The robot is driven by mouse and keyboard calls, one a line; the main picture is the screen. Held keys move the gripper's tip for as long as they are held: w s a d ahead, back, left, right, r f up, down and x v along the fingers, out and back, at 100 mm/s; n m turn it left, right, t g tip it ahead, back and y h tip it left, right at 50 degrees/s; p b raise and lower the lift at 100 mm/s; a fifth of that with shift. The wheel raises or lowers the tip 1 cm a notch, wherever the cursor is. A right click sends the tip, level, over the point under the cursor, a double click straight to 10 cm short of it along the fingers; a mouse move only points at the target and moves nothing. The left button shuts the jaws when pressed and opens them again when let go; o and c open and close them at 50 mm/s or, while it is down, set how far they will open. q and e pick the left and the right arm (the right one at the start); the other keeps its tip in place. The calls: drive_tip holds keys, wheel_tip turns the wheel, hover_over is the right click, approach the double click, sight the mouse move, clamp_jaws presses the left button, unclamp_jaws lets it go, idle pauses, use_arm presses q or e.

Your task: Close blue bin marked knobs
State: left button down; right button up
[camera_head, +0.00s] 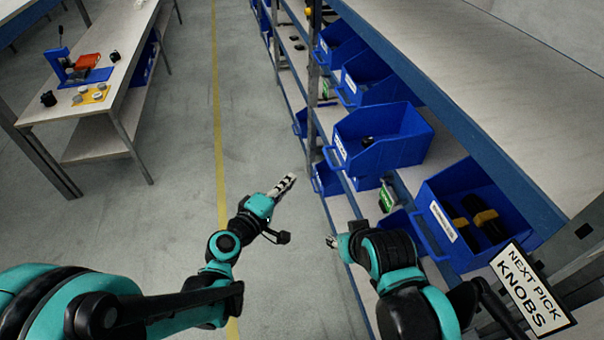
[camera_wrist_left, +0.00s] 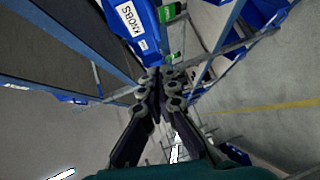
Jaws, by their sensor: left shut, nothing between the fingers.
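A blue bin marked KNOBS (camera_wrist_left: 140,35) shows at the top of the left wrist view, just ahead of the fingertips; contact cannot be told. It seems to be the blue bin (camera_head: 400,148) in the head view that juts out from the shelf toward the aisle, with a small dark item inside. Its label is too small to read there. My left gripper (camera_head: 285,185) is shut and empty, over the aisle to the left of this bin. It also shows in the left wrist view (camera_wrist_left: 160,80). My right gripper (camera_head: 332,242) is low near the shelf edge, mostly hidden by its arm.
Another blue bin (camera_head: 455,205) with black and yellow items stands nearer on the right. More blue bins (camera_head: 365,80) line the rack farther back. A sign (camera_head: 532,290) reading KNOBS is at lower right. A workbench (camera_head: 95,55) stands left; the aisle floor between is clear.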

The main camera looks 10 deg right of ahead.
use_arm(q)
drive_tip(key=s+d+b+x, duration=0.1)
drive_tip(key=d+b+x, duration=0.1)
drive_tip(key=x, duration=1)
drive_tip(key=shift+s+f+b, duration=0.2)
drive_tip(key=shift+s+b, duration=0.2)
drive_tip(key=shift+b, duration=0.2)
use_arm(e)
drive_tip(key=shift+w+f, duration=0.1)
drive_tip(key=shift+f, duration=1.6)
